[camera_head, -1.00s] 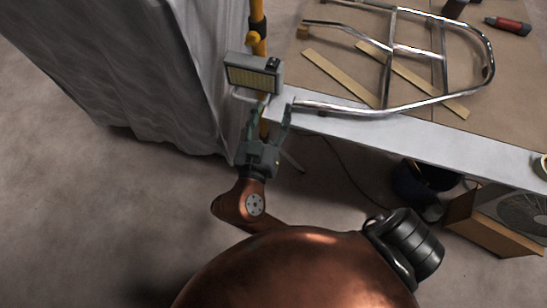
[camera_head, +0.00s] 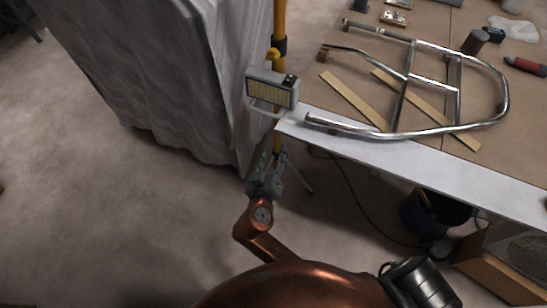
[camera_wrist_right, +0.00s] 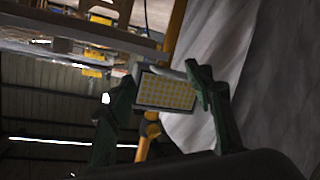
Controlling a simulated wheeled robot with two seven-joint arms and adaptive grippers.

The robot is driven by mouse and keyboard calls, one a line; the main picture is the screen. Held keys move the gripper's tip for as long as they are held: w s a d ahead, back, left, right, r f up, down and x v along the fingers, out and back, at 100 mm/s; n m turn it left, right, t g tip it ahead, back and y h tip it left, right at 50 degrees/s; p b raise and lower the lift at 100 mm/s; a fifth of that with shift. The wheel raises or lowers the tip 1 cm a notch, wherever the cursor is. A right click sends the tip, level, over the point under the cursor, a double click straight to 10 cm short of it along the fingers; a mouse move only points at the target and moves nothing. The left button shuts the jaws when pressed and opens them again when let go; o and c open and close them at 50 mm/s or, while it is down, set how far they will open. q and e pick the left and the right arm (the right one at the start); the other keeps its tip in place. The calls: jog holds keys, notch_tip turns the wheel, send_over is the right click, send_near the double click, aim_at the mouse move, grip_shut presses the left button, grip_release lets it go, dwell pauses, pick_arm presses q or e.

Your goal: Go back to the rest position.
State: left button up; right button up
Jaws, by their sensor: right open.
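My right gripper (camera_head: 272,157) is open and empty in the head view. It is in front of the near left corner of the workbench, close to a yellow pole and below the work lamp in the picture. In the right wrist view its two dark green fingers (camera_wrist_right: 160,88) stand wide apart. The lamp's lit panel (camera_wrist_right: 168,92) shows between them, farther off, with nothing gripped. My left gripper is in neither view.
The work lamp (camera_head: 271,90) is on the yellow pole (camera_head: 279,22) beside a grey draped sheet (camera_head: 170,75). The workbench (camera_head: 420,165) bears a bent steel tube frame (camera_head: 400,108) and wooden strips (camera_head: 352,98). A bucket and cardboard box (camera_head: 490,270) are under it. Floor at left is clear.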

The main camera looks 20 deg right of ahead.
jog(key=shift+f, duration=0.45)
